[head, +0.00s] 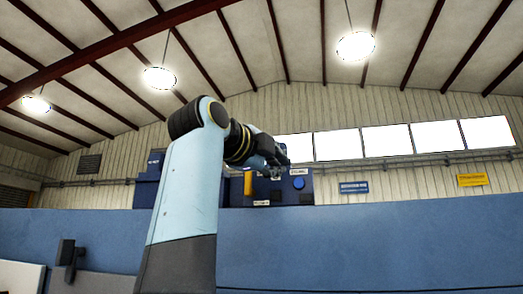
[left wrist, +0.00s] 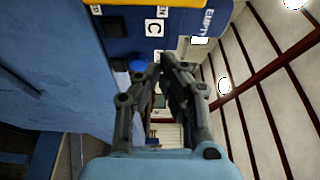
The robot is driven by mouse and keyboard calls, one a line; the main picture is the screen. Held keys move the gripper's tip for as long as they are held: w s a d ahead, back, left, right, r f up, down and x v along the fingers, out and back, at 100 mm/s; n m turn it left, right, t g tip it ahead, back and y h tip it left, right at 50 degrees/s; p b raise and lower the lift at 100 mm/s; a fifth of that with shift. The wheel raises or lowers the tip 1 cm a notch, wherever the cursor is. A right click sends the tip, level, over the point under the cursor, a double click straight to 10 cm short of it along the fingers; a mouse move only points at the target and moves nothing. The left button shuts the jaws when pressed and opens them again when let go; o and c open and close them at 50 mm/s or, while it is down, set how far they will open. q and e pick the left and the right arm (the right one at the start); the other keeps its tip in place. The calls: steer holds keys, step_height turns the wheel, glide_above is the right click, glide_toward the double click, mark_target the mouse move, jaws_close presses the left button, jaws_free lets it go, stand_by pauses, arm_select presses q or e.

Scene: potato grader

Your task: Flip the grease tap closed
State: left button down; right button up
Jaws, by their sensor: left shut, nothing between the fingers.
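My left gripper (head: 272,156) is at the end of the raised arm, in front of a dark blue cabinet (head: 222,192). Its fingers are shut and empty; in the left wrist view the fingertips (left wrist: 164,66) are close together. A yellow upright piece (head: 248,183) is on the cabinet front, just below the gripper; its edge shows in the left wrist view (left wrist: 130,2). I cannot tell whether it is the grease tap. A round blue knob (head: 299,183) is to its right, and also shows beside the fingers in the left wrist view (left wrist: 137,66). My right gripper is not in view.
A white label (head: 298,171) is above the knob, and another label (head: 261,203) is low on the cabinet. A long blue wall (head: 400,240) crosses the front. Blue (head: 354,187) and yellow (head: 473,180) signs hang on the back wall. The air above is clear.

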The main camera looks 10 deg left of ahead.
mark_target(251, 178)
arm_select(q)
steer(key=a, duration=0.2)
steer(key=a+p, duration=0.1)
steer(key=a, duration=0.1)
steer(key=shift+w, duration=0.2)
steer(key=shift+d, duration=0.1)
